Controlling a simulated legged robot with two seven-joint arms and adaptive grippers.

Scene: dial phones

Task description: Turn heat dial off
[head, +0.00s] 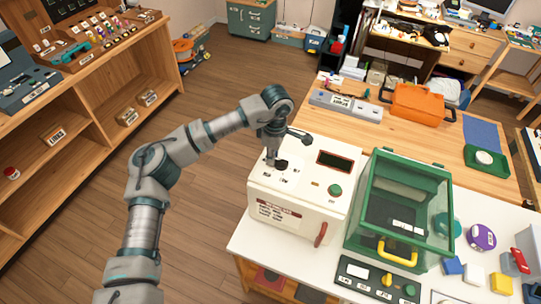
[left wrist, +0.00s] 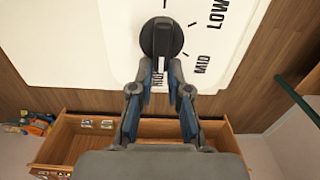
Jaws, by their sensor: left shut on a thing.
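The heat dial (left wrist: 161,37) is a round black knob with a raised bar, on the white top of a box-shaped appliance (head: 285,215). In the left wrist view the labels HIGH, MID and LOW curve around its lower right side. The bar lies roughly in line with HIGH, but I cannot tell which end is the pointer. No OFF label is visible. In the head view the dial (head: 281,165) is partly hidden by my left gripper (head: 272,160), which reaches down from above. In the left wrist view my left gripper (left wrist: 163,66) is shut on the dial. My right gripper is not in view.
The appliance also has a dark display (head: 335,161), a green button (head: 335,190) and a red handle (head: 320,234). A green-framed clear case (head: 402,210) stands close on its right. A wooden shelf (head: 100,85) is at left, with open floor between.

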